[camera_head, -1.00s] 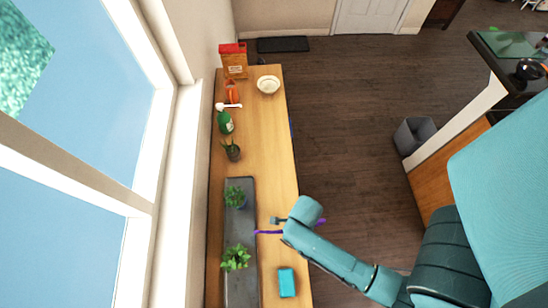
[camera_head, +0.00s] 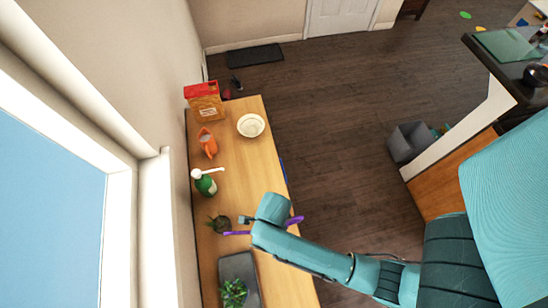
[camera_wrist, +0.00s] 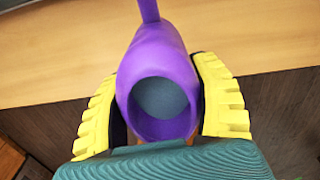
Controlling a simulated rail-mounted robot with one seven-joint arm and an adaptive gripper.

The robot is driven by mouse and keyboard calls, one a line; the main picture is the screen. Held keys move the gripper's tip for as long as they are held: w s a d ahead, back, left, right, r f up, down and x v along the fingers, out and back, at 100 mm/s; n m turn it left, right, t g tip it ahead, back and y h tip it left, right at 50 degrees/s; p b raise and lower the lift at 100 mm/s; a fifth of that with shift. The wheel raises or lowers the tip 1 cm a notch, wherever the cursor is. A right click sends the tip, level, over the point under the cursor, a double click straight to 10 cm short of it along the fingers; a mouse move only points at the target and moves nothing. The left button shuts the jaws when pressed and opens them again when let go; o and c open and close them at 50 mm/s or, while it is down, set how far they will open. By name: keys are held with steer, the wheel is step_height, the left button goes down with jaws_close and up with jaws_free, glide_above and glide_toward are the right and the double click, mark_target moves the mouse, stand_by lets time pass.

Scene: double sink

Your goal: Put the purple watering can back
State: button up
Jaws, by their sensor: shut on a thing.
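The purple watering can (camera_wrist: 158,60) is between the two yellow fingers of my gripper (camera_wrist: 160,85) in the wrist view. The gripper is shut on its body, with the round opening facing the camera and the spout pointing away. In the head view, the can's thin purple spout (camera_head: 238,233) shows left of my arm's end, over the wooden counter (camera_head: 255,165). Another purple part (camera_head: 295,220) shows to the right. My arm hides the can's middle and most of the gripper there.
A small potted plant (camera_head: 219,224) is close to the spout's tip. Beyond it stand a green spray bottle (camera_head: 206,185), an orange item (camera_head: 207,143), a white bowl (camera_head: 251,125) and a red-topped box (camera_head: 205,102). A grey tray (camera_head: 237,265) holds a leafy plant (camera_head: 233,292).

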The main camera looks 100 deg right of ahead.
steer(key=shift+f, duration=2.8)
steer(key=shift+f, duration=0.1)
steer(key=o, duration=1.3)
steer(key=shift+c, duration=0.2)
step_height(320, 180, up, 12)
steer(key=shift+r+p, duration=0.1)
steer(key=shift+p, duration=0.3)
